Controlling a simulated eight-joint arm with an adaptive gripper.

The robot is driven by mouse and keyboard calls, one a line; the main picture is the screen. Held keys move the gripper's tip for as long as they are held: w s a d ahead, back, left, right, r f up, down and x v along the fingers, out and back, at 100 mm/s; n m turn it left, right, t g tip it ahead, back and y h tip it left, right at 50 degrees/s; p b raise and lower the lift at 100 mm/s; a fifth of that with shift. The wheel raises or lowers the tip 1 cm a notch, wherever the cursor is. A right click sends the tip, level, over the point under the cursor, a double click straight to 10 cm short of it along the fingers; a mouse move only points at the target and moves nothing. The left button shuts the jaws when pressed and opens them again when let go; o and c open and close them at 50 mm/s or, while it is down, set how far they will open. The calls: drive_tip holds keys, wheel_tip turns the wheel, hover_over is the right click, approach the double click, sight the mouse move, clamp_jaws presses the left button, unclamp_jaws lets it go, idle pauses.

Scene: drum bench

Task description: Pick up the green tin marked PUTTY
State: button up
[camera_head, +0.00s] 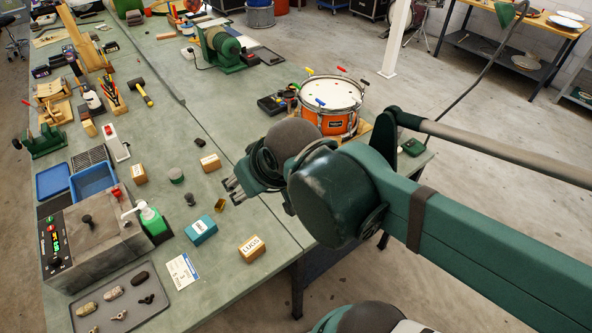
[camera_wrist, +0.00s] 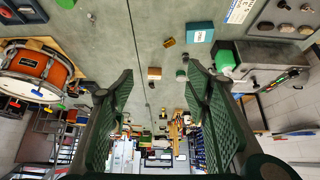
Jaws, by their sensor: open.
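A small round green tin (camera_head: 176,175) with a pale top stands upright on the bench, left of my gripper; I cannot read a PUTTY mark on it. In the wrist view a small round tin (camera_wrist: 181,76), likely the same one, shows close to the right finger in the picture, some way beyond it. My gripper (camera_head: 231,190) is above the bench near its right edge, apart from the tin. In the wrist view my gripper (camera_wrist: 160,78) has its fingers wide apart with nothing between them.
A teal box (camera_head: 200,229), a LUGS box (camera_head: 251,248), a brass piece (camera_head: 220,205), a black knob-like piece (camera_head: 189,199) and a labelled block (camera_head: 210,162) stand around the tin. Bare bench lies between.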

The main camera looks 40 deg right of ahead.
idle(0.3)
drive_tip(key=w+d+f+m+g, duration=0.1)
drive_tip(key=d+f+m+g, duration=0.1)
drive_tip(key=d+f+m, duration=0.3)
drive_tip(key=w+d+f+m+g, duration=0.2)
drive_tip(key=d+f+m, duration=0.3)
drive_tip(key=d+f, duration=0.3)
drive_tip(key=w+d+f+m+g, duration=0.2)
drive_tip(key=d+f+m, duration=0.3)
drive_tip(key=d, duration=0.8)
drive_tip(key=shift+f+g, duration=0.5)
drive_tip(key=shift+f, duration=0.35)
drive_tip(key=shift+s+d+f, duration=0.15)
drive_tip(key=shift+d+f, duration=0.2)
drive_tip(key=shift+f, duration=1.3)
drive_tip(key=shift+f+b, duration=0.15)
drive_tip(key=shift+b, duration=0.15)
